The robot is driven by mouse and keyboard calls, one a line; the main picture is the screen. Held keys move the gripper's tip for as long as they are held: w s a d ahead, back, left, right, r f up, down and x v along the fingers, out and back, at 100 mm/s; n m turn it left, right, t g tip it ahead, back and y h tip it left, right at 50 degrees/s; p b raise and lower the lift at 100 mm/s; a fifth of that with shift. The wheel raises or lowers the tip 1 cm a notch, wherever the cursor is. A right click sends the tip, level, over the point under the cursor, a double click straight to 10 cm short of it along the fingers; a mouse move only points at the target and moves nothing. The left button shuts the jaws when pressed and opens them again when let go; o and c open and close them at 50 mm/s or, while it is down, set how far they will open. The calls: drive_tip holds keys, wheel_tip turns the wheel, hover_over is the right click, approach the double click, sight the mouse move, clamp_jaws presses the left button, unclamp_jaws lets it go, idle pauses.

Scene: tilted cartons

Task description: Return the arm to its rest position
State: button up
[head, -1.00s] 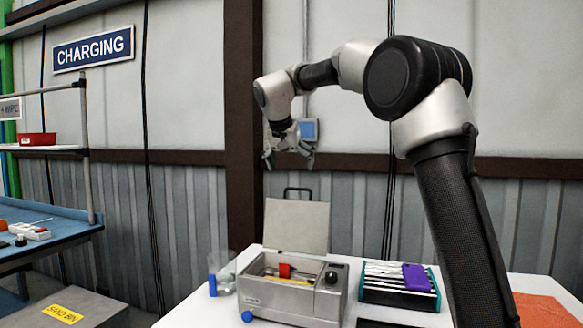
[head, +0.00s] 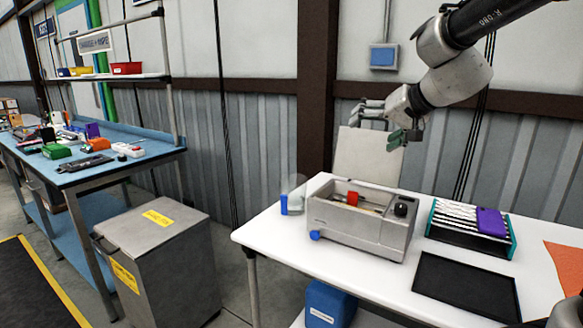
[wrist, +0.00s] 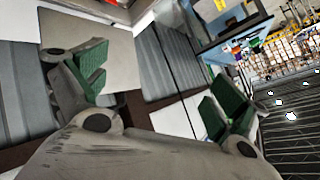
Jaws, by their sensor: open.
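My gripper (head: 395,125) hangs in the air above the white table (head: 268,232), in front of the raised lid of a grey metal box. It is open, with green pads on its fingers. In the wrist view, the fingers of my gripper (wrist: 155,95) are spread wide with nothing between them. My arm (head: 455,70) reaches in from the upper right of the head view, bent downward at the wrist.
Below my gripper stand the grey metal box (head: 345,232) with a red item inside, a clear beaker (head: 298,195), a rack (head: 465,240) with a purple item, and a black tray (head: 467,287). A grey bin (head: 160,260) and a blue workbench (head: 110,165) stand left.

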drive_tip(key=s+d+f+g+h, duration=0.1)
drive_tip(key=s+d+f+h, duration=0.1)
drive_tip(key=s+d, duration=0.3)
drive_tip(key=s+d+f+n+g+h, duration=0.1)
drive_tip(key=s+d+f, duration=0.3)
drive_tip(key=s, duration=1)
drive_tip(key=s+d+f+g+h, duration=0.2)
drive_tip(key=s+d, duration=0.5)
drive_tip(key=s, duration=0.3)
drive_tip(key=shift+d+f+n+g+h, duration=0.15)
drive_tip(key=shift+f+n+g+h, duration=0.15)
drive_tip(key=shift+f+h, duration=0.1)
drive_tip(key=shift+o, duration=0.3)
